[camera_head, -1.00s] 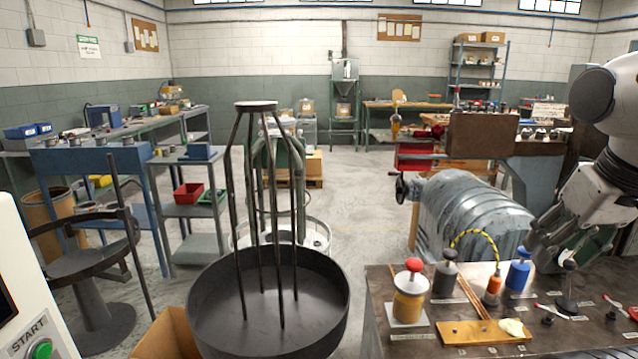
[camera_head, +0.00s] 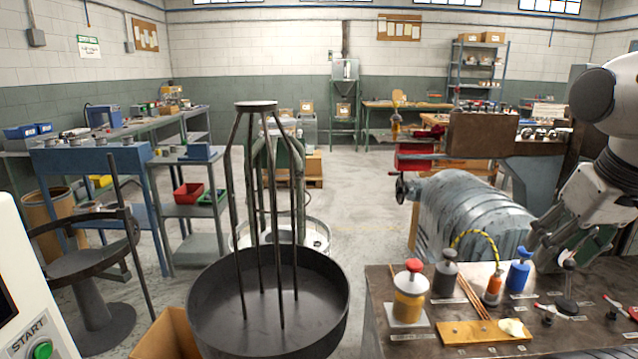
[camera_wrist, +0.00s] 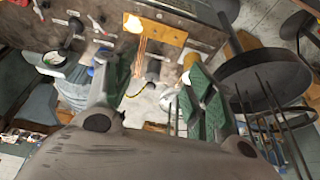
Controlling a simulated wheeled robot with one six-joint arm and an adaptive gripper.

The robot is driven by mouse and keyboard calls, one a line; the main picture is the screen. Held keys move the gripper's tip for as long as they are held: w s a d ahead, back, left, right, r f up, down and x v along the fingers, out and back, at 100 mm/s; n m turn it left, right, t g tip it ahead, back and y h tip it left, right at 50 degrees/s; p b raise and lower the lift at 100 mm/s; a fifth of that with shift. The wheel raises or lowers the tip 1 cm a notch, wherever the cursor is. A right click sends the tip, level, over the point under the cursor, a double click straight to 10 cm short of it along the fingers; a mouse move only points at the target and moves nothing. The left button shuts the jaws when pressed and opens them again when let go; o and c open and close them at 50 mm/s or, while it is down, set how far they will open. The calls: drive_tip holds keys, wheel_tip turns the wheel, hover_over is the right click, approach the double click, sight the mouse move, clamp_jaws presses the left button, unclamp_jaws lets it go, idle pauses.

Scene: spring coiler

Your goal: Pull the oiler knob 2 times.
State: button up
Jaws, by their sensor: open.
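The oiler looks to be the yellow jar (camera_head: 409,300) with a red knob (camera_head: 413,265) on top, upright on a light square plate at the bench's near left corner. My gripper (camera_head: 548,252) is at the right, over the back part of the bench, well to the right of the red knob and apart from it. In the wrist view my gripper (camera_wrist: 158,78) has its two green fingers spread with nothing held between them. A yellow body (camera_wrist: 189,62), likely the oiler, shows beyond the right finger, which hides part of it.
The bench (camera_head: 385,340) also holds a dark bottle (camera_head: 445,277), an orange bottle (camera_head: 493,289), a blue bottle (camera_head: 519,274), a yellow plate (camera_head: 470,333) and small tools. A grey ribbed machine (camera_head: 465,215) stands behind it. A black round pan with upright rods (camera_head: 340,310) is left of it.

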drive_tip(key=shift+a, duration=0.1)
idle(0.4)
drive_tip(key=n+g, duration=0.4)
drive_tip(key=n, duration=1.1)
hover_over(414, 261)
drive_tip(key=f, duration=0.7)
drive_tip(key=shift+s+f, duration=0.25)
drive_tip(key=shift+f, duration=0.05)
drive_tip(key=shift+w+r+n, duration=0.2)
drive_tip(key=shift+r+n, duration=0.1)
drive_tip(key=shift+n, duration=0.8)
drive_tip(key=shift+f+n, duration=0.1)
drive_tip(key=shift+n, duration=0.2)
drive_tip(key=shift+f, duration=0.3)
wheel_tip(414, 261, down, 7)
drive_tip(key=shift+f, duration=0.1)
